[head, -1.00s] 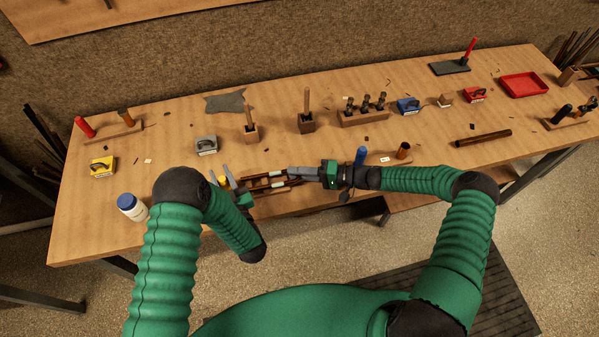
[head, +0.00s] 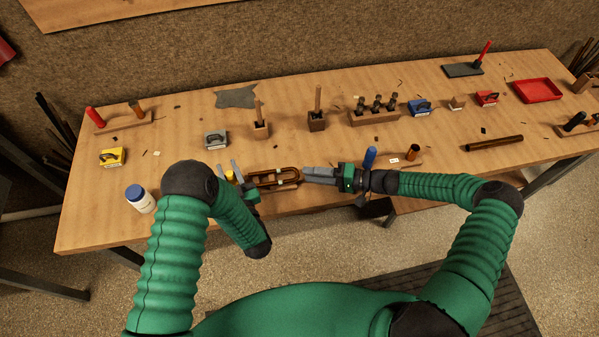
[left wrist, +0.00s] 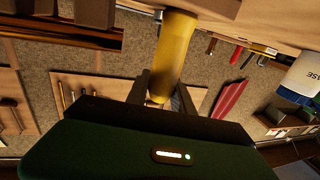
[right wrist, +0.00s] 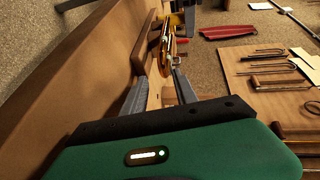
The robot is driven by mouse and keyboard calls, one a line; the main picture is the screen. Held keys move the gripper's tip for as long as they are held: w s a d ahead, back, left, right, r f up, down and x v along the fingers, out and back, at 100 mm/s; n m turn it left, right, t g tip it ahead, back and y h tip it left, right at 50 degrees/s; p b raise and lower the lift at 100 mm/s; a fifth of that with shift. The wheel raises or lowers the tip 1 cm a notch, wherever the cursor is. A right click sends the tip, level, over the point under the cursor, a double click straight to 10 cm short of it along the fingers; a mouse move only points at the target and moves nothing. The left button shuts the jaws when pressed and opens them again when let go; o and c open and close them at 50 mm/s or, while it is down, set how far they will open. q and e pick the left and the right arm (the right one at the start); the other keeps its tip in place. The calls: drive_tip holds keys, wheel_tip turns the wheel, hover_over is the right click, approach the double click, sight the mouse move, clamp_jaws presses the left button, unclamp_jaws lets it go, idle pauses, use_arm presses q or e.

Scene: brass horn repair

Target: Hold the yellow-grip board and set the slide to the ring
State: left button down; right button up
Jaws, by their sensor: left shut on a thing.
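The brass slide (head: 277,176) lies as a long loop with pale bands on the brown board (head: 264,188) at the bench's front edge. My left gripper (head: 232,174) is shut on the board's yellow grip (head: 229,177) at the left end. In the left wrist view the yellow grip (left wrist: 172,55) stands between the fingers. My right gripper (head: 306,174) is at the slide's right end, its fingers pointing left. In the right wrist view its fingers (right wrist: 158,80) are apart, with the slide (right wrist: 170,42) beyond them. I cannot make out the ring.
Behind are a grey block (head: 215,139), wooden holders (head: 317,122) and a tool rack (head: 374,117). The bench middle is mostly clear.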

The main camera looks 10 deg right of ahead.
use_arm(q)
drive_tip(key=shift+d, duration=0.15)
use_arm(e)
drive_tip(key=v, duration=0.7)
drive_tip(key=shift+d, duration=0.1)
idle(0.4)
use_arm(q)
drive_tip(key=c, duration=1)
unclamp_jaws()
drive_tip(key=shift+s, duration=0.15)
